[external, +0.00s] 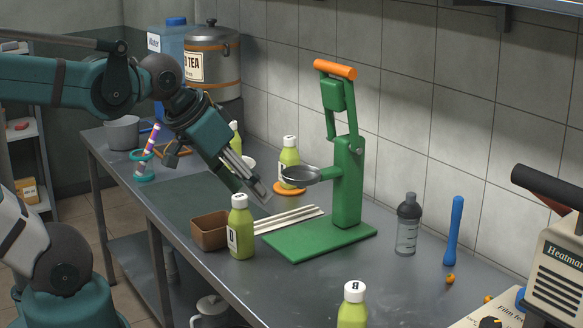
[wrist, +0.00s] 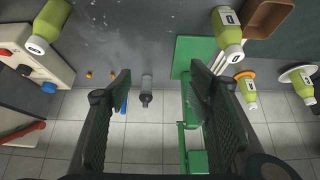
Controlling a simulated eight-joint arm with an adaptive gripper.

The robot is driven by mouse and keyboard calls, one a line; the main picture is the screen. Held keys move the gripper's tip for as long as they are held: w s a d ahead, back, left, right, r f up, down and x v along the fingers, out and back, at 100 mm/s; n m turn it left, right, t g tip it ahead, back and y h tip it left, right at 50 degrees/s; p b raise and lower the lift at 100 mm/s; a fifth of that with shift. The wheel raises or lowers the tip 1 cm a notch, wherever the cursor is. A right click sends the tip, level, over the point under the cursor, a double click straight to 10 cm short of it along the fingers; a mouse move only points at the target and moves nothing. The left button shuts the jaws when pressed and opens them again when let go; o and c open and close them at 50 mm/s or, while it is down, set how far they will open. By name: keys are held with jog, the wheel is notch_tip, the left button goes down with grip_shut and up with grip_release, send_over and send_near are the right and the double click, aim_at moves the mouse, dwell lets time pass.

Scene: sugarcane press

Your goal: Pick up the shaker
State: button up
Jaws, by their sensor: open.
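The shaker (external: 406,230) is a clear bottle with a dark lid. It stands upright on the metal counter, right of the green press, near the tiled wall. In the wrist view the shaker (wrist: 147,88) appears small and distant, in the gap between the fingers. My gripper (external: 258,191) is open and empty above the counter, left of the press and well apart from the shaker. Its two fingers (wrist: 158,82) frame the lower part of the wrist view.
The green press (external: 348,180) with an orange handle stands between my gripper and the shaker. A juice bottle (external: 240,230) and brown box (external: 209,231) are at the front. A blue rod (external: 454,230), small orange pieces and a sealing machine (external: 555,265) are right of the shaker.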

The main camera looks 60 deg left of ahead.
jog(key=n+t+h, duration=0.2)
jog(key=n+t, duration=0.3)
jog(key=n, duration=1.9)
send_over(398, 215)
jog(key=s, duration=1)
notch_tip(398, 215, down, 8)
jog(key=w+f+n, duration=0.1)
jog(key=n, duration=0.1)
jog(key=w+f+n, duration=0.2)
jog(key=w+f+n+t+b, duration=0.1)
jog(key=w+f+n, duration=0.1)
jog(key=n, duration=0.1)
jog(key=shift+w+a+h, duration=0.1)
jog(key=shift+a+h, duration=0.15)
jog(key=shift+h, duration=0.15)
jog(key=shift+w+a+f+n+t, duration=0.15)
jog(key=shift+w+f+n, duration=0.2)
jog(key=shift+n, duration=0.35)
jog(key=shift+w+d+f+n+t, duration=0.15)
jog(key=shift+f+n, duration=0.25)
jog(key=shift+n, duration=0.3)
jog(key=shift+a, duration=0.1)
jog(key=shift+x, duration=1.25)
jog(key=shift+f+b, duration=0.1)
jog(key=shift+b, duration=0.2)
